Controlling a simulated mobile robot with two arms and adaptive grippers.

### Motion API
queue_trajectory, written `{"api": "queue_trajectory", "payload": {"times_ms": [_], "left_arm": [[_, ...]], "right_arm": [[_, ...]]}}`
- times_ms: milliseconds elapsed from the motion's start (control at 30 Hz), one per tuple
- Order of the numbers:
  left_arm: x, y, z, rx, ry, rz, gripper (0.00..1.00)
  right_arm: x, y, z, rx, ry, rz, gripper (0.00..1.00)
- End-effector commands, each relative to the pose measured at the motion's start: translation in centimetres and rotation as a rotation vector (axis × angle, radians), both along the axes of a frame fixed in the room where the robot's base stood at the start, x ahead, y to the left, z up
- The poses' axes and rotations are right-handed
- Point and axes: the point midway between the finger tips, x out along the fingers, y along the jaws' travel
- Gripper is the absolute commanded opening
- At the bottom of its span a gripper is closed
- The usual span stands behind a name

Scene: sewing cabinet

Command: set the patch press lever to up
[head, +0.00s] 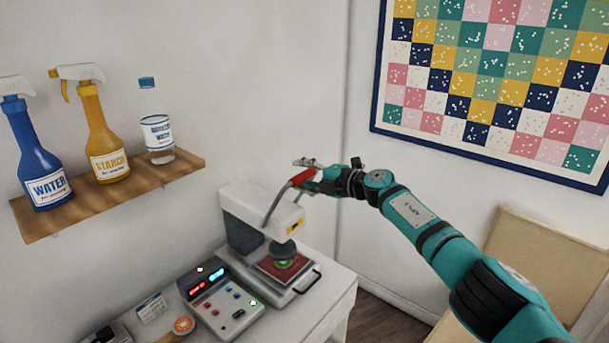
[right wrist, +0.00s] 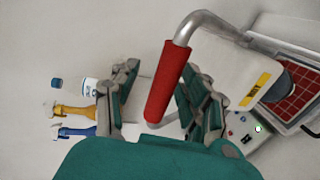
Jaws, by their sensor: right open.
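The patch press (head: 240,203) is a white machine on the white table, with a bent metal lever (head: 273,204) at its side. The lever slants up and to the right, ending in a red grip (head: 303,177). My right gripper (head: 306,168) is at the red grip, open. In the right wrist view the red grip (right wrist: 167,85) lies between the spread fingers (right wrist: 158,92), with a visible gap at the left finger; contact at the right finger cannot be told. The press's round pad (head: 283,250) is over a red gridded plate (head: 270,268). My left gripper is out of view.
A control box (head: 220,300) with lit displays stands left of the press. A wooden shelf (head: 120,195) holds a blue bottle (head: 42,155), a yellow bottle (head: 102,135) and a clear bottle (head: 156,125). A framed quilt (head: 490,75) hangs on the right wall.

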Motion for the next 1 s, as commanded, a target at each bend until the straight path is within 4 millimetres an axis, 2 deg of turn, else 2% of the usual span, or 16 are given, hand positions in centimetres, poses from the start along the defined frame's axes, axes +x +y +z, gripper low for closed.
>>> {"api": "queue_trajectory", "payload": {"times_ms": [167, 367, 800, 1000], "left_arm": [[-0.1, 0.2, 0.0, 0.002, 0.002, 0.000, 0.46], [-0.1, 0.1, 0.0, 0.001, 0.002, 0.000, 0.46], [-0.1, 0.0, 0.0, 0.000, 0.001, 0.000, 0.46], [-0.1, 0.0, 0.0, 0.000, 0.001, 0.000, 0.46]], "right_arm": [[-0.1, -0.3, 0.0, -0.002, -0.001, 0.000, 0.46], [-1.0, -1.7, 0.3, -0.005, -0.003, 0.000, 0.46], [-5.5, -7.8, 1.7, -0.002, -0.001, -0.002, 0.46], [-6.8, -9.5, 2.1, 0.000, 0.000, -0.003, 0.46]]}}
